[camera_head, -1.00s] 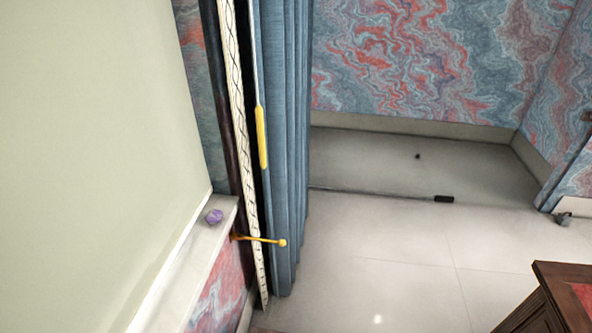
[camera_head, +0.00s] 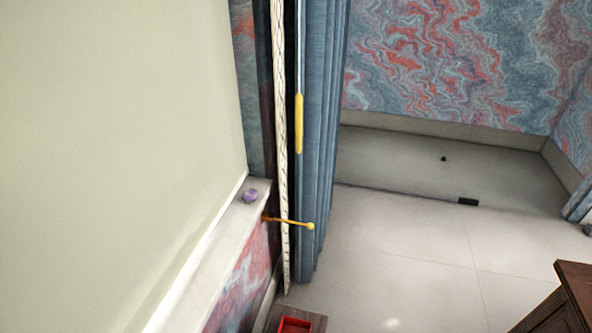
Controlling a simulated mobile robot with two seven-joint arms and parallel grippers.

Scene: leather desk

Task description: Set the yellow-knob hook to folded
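A thin yellow hook (camera_head: 291,222) with a small round yellow knob at its tip sticks out to the right from the wall beside the window sill. It crosses in front of a pale patterned strip (camera_head: 281,130), and its knob lies against the blue curtain (camera_head: 322,130) in the picture; I cannot tell whether they touch. Neither of my grippers is in view.
A purple object (camera_head: 250,195) sits on the window sill (camera_head: 225,232). A yellow handle-like piece (camera_head: 299,123) hangs by the curtain. A red tray-like object (camera_head: 295,325) is at the bottom edge. Dark wooden furniture (camera_head: 568,300) stands bottom right. The tiled floor (camera_head: 410,250) is clear between.

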